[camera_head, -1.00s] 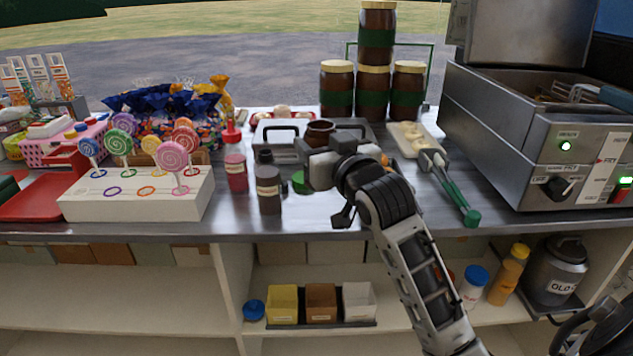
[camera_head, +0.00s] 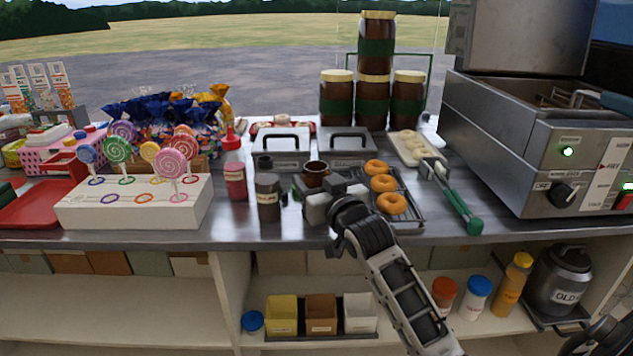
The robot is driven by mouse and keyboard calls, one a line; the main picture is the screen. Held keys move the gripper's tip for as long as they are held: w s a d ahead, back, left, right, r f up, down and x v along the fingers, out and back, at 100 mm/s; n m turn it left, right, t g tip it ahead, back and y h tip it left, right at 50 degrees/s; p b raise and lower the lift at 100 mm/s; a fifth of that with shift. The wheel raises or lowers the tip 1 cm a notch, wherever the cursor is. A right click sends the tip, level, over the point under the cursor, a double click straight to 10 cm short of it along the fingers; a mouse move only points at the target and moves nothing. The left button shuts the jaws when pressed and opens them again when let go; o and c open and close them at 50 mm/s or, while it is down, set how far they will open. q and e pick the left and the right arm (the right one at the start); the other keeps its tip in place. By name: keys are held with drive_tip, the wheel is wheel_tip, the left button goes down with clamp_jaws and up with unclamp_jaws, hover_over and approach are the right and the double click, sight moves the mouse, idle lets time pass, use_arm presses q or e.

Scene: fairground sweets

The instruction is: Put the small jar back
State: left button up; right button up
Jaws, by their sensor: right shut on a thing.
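The small jar (camera_head: 316,170) is dark brown with an open-looking top. It stands upright in my right gripper (camera_head: 318,189), which is shut on it. My gripper hides its lower part, so I cannot tell whether it touches the counter. A green patch (camera_head: 298,188) shows on the steel counter just left of the gripper, partly hidden. Large brown jars with cream lids and green bands stand in a stack at the back, such as the top one (camera_head: 376,40).
A dark shaker (camera_head: 268,197) and a red bottle (camera_head: 235,170) stand close on the left. A rack of doughnuts (camera_head: 415,210) is close on the right, with green-handled tongs (camera_head: 458,200) beyond. Two steel lidded bins (camera_head: 281,160) (camera_head: 346,155) stand behind. The fryer (camera_head: 545,150) fills the right.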

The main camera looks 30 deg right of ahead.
drive_tip(key=o, duration=1.2)
drive_tip(key=shift+f, duration=0.1)
drive_tip(key=shift+o, duration=0.3)
drive_tip(key=s+a, duration=0.2)
drive_tip(key=s, duration=1)
drive_tip(key=s+a+f+n+g+y, duration=0.1)
drive_tip(key=s+a+f+g+y, duration=0.2)
drive_tip(key=s+a+f, duration=0.4)
drive_tip(key=s+a+f+n+g+y, duration=0.2)
drive_tip(key=s+a+f, duration=0.5)
drive_tip(key=a+f, duration=0.5)
wheel_tip(320, 180, down, 2)
drive_tip(key=shift+a+n+g+y, duration=0.2)
drive_tip(key=shift+n+g+y, duration=0.1)
drive_tip(key=shift+g+y, duration=0.5)
